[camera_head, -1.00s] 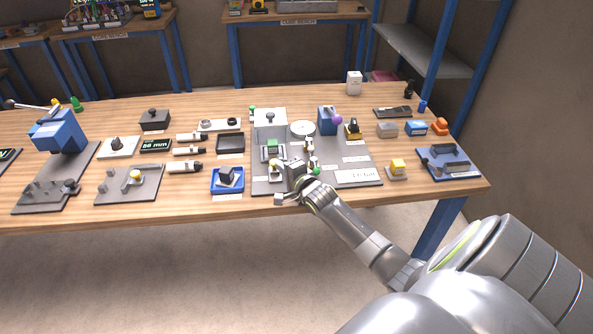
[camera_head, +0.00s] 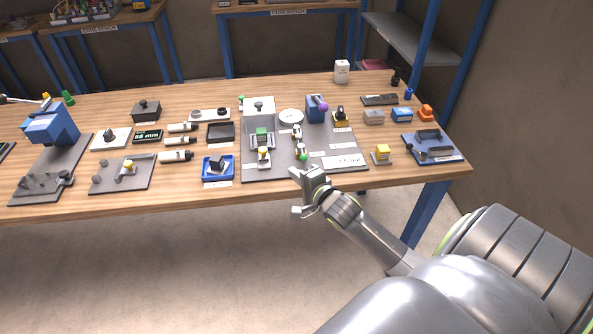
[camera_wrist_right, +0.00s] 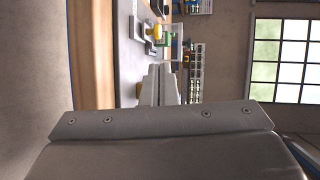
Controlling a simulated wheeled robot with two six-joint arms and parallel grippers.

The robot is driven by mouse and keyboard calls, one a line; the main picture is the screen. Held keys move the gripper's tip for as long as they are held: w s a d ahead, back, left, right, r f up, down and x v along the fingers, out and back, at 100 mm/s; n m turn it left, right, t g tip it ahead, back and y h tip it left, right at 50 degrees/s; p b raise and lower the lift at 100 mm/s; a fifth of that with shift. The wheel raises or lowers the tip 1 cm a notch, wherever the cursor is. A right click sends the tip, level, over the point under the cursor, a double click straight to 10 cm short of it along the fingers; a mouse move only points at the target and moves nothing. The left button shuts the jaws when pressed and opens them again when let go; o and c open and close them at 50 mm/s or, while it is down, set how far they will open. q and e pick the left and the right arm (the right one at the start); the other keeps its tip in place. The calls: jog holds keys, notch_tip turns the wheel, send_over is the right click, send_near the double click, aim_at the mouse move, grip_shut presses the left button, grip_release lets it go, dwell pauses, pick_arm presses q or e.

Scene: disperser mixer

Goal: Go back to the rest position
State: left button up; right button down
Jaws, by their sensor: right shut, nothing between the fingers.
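My right gripper (camera_head: 296,173) is at the front edge of the wooden table, just in front of the grey station board (camera_head: 262,173). Its fingers are shut with nothing between them; in the right wrist view the closed fingers (camera_wrist_right: 160,84) show at the middle. It appears clear of the parts on the board. My right arm comes in from the lower right. My left gripper is not in view.
The wooden table (camera_head: 215,197) carries several fixtures. A blue tray (camera_head: 218,178) lies left of the board, a yellow-topped block (camera_head: 381,152) right of it, and a blue plate (camera_head: 434,157) at the right end. Open floor (camera_head: 200,270) lies in front.

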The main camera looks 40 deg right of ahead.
jog(key=s+a+f+n+g, duration=0.2)
jog(key=s+a+n+g, duration=0.15)
jog(key=s+n, duration=0.45)
jog(key=s+a+f+n+g, duration=0.15)
jog(key=s+n+g, duration=0.3)
jog(key=s, duration=0.75)
jog(key=s+a+f+n+g, duration=0.2)
jog(key=s+a+n+g, duration=0.3)
jog(key=s, duration=0.5)
jog(key=s+f+x, duration=0.1)
jog(key=s+x, duration=0.2)
jog(key=x, duration=0.9)
jog(key=s+d+x, duration=0.1)
jog(key=s+x, duration=0.2)
jog(key=x, duration=0.9)
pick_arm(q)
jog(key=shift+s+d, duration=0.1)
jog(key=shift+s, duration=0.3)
pick_arm(e)
jog(key=s+a+f+g, duration=0.1)
jog(key=s+a+f, duration=0.1)
jog(key=s+f, duration=1.3)
jog(key=shift+f+n+g, duration=0.3)
jog(key=shift+f+n, duration=0.05)
jog(key=shift+f, duration=0.15)
